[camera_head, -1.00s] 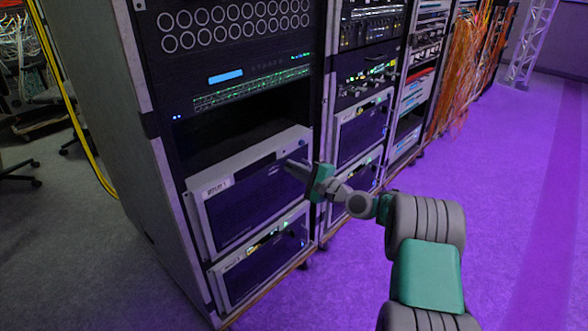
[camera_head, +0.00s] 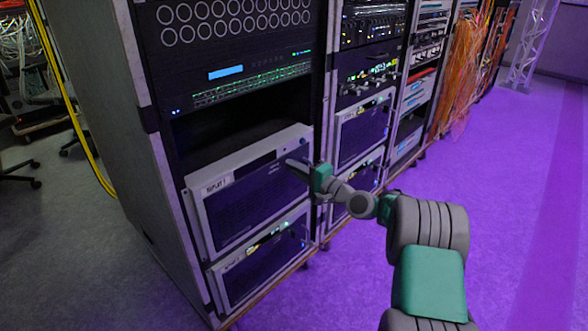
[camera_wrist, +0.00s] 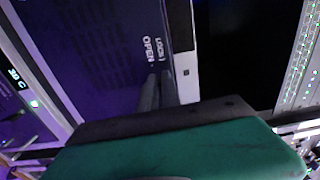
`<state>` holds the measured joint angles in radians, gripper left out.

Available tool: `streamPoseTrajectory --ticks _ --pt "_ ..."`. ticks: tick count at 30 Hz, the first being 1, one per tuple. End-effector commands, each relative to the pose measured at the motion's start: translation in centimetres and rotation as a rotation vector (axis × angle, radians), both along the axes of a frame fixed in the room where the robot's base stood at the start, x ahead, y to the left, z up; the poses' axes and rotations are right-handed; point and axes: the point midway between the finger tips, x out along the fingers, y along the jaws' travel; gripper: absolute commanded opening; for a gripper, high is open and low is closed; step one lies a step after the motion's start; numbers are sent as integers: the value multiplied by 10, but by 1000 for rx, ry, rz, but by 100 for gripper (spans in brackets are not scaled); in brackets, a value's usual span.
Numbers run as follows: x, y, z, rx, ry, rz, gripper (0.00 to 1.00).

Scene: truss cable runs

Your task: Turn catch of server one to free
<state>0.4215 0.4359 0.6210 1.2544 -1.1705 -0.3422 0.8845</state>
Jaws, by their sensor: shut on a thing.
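Server one (camera_head: 245,208) is the upper of two pale-framed, dark-fronted units low in the near rack, with a white label at its upper left. My gripper (camera_head: 291,163) reaches it from the right, fingers at the upper right part of its front. In the wrist view, my gripper's two fingers (camera_wrist: 157,90) are close together against the dark front panel, just below the printed words OPEN (camera_wrist: 149,50) and LOCK (camera_wrist: 160,50). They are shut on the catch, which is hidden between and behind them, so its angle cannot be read.
A second similar unit (camera_head: 262,262) sits directly below server one. An empty dark bay (camera_head: 235,133) is above it. More racks stand to the right, with orange cables (camera_head: 462,65) beyond. The purple-lit floor (camera_head: 520,200) on the right is clear.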

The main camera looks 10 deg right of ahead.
Motion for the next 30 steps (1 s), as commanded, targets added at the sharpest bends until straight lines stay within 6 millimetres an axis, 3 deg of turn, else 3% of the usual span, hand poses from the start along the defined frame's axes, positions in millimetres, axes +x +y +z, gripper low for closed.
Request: streamPoseTrajectory --ticks 4,5,13,22,30 --pt "0 -1 0 -1 0 -2 0" --pt "0 -1 0 -1 0 -2 8" --pt "0 0 0 0 0 -1 29" --pt "-4 -4 1 0 1 -2 29" --pt "-46 -36 3 2 3 -5 29"
